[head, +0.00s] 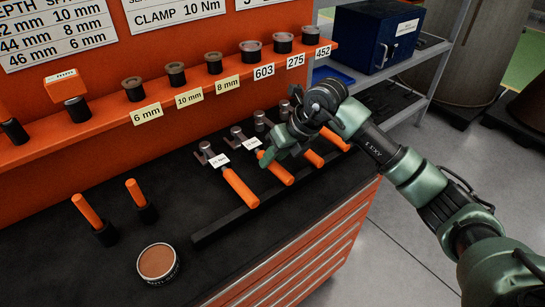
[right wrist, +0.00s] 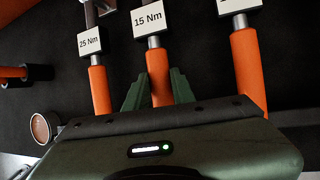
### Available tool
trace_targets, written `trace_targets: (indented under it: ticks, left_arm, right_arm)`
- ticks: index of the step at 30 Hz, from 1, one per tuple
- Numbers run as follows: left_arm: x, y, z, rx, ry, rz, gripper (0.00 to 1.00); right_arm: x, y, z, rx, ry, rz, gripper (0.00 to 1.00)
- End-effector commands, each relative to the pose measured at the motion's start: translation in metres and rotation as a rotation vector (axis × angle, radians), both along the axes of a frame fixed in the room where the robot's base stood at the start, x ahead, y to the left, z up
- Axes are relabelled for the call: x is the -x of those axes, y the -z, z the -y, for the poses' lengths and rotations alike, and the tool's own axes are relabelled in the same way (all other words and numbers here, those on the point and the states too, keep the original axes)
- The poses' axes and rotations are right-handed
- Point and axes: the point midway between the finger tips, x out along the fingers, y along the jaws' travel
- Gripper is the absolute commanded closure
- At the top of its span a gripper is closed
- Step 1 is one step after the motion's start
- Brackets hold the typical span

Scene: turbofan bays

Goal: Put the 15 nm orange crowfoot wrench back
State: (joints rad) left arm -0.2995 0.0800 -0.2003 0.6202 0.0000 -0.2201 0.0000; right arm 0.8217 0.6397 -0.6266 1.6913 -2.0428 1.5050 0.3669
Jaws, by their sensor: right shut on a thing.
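The 15 Nm wrench has an orange handle (head: 277,172) and a white "15 Nm" label, which reads clearly in the right wrist view (right wrist: 148,20). It lies in a row of similar orange-handled wrenches on the black bench top. My right gripper (right wrist: 158,90) is shut on its orange handle, one green finger on each side. In the head view my right gripper (head: 270,158) hides part of this wrench. The handle's lower end is hidden by the gripper body in the wrist view. My left gripper is not in view.
The 25 Nm wrench (head: 240,187) lies to the left and another wrench (right wrist: 247,62) to the right, both close. A black bar (head: 225,226) runs along the front. A round tin (head: 157,262) and two orange-handled tools (head: 87,211) stand left. Sockets line the orange shelf (head: 110,117).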

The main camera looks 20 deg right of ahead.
Motion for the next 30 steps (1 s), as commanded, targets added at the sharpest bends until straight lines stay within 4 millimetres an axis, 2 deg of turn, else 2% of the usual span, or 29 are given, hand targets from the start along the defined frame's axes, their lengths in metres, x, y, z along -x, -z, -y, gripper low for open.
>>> trace_targets:
  ticks: [22,23,24,25,30]
  left_arm:
    - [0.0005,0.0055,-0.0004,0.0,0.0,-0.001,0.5]
    - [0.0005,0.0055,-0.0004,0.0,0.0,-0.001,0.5]
    - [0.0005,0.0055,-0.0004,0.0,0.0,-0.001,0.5]
    - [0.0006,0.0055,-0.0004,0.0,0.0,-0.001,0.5]
    - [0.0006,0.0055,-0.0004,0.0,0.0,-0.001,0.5]
  right_arm:
    - [0.0005,0.0075,0.0001,0.001,-0.001,-0.002,1.0]
    - [0.0004,0.0076,0.0,0.0,0.0,-0.002,0.67]
    - [0.0005,0.0077,0.0001,0.0,0.0,-0.002,0.56]
    - [0.0004,0.0076,0.0,0.0,0.0,-0.002,0.5]
    - [0.0002,0.0073,0.0,0.0,0.0,-0.001,0.5]
